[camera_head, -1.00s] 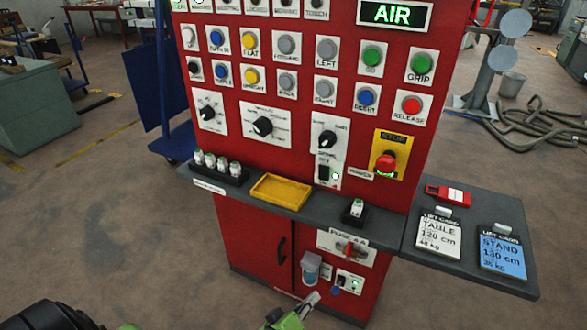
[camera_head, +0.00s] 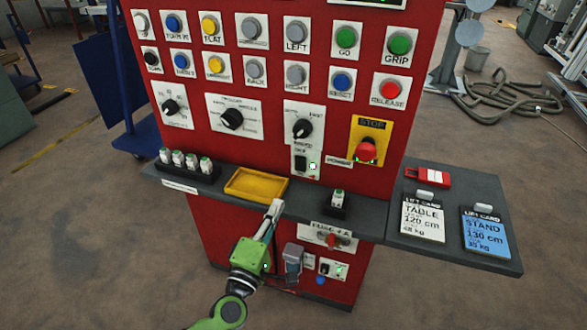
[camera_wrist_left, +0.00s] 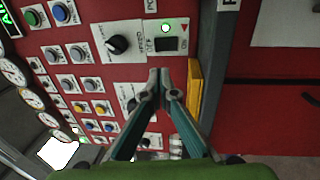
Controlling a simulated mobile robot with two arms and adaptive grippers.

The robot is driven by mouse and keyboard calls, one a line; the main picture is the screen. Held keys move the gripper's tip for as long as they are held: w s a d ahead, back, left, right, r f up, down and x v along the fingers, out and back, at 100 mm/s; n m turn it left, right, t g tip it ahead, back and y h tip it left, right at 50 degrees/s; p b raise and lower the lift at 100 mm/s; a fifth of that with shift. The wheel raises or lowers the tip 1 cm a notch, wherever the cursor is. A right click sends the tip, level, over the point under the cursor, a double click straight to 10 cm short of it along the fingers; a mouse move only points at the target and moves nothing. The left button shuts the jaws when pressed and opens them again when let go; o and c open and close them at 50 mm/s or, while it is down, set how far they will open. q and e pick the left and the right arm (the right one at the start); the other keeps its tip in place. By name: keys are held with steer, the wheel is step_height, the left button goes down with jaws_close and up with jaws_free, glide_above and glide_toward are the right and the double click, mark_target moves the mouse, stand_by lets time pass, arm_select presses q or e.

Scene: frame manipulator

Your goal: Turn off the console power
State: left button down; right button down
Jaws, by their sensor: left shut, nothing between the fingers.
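The red console (camera_head: 350,40) fills the middle of the head view. A black rocker switch (camera_head: 300,163) with a lit green lamp (camera_head: 312,166) sits low on its front, left of a POWER label (camera_head: 339,162). In the left wrist view the rocker (camera_wrist_left: 172,44) lies between OFF and ON markings, close beyond the fingertips. Which side is pressed I cannot tell. My left gripper (camera_head: 274,208) is shut and empty, in front of the shelf edge and below the rocker; its closed tips (camera_wrist_left: 160,78) show in the left wrist view, apart from the rocker. My right gripper is not in view.
A grey shelf (camera_head: 365,215) juts out below the panel, holding a yellow tray (camera_head: 256,185) and small fuse-like parts in black holders (camera_head: 337,203). A red stop button (camera_head: 366,150) is right of the rocker.

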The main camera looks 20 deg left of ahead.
mark_target(298, 161)
arm_select(q)
steer(key=w, duration=0.4)
steer(key=w+r, duration=0.1)
steer(key=w, duration=0.7)
steer(key=shift+w+d+r+b, duration=0.2)
steer(key=shift+w+r+b, duration=0.1)
steer(key=shift+b, duration=0.05)
steer(key=shift+w+r, duration=0.1)
steer(key=shift+w, duration=0.45)
steer(key=p, duration=0.1)
steer(key=r+p, duration=0.1)
steer(key=p, duration=0.1)
steer(key=shift+w+g, duration=0.25)
steer(key=shift+g, duration=0.05)
steer(key=shift+f, duration=0.35)
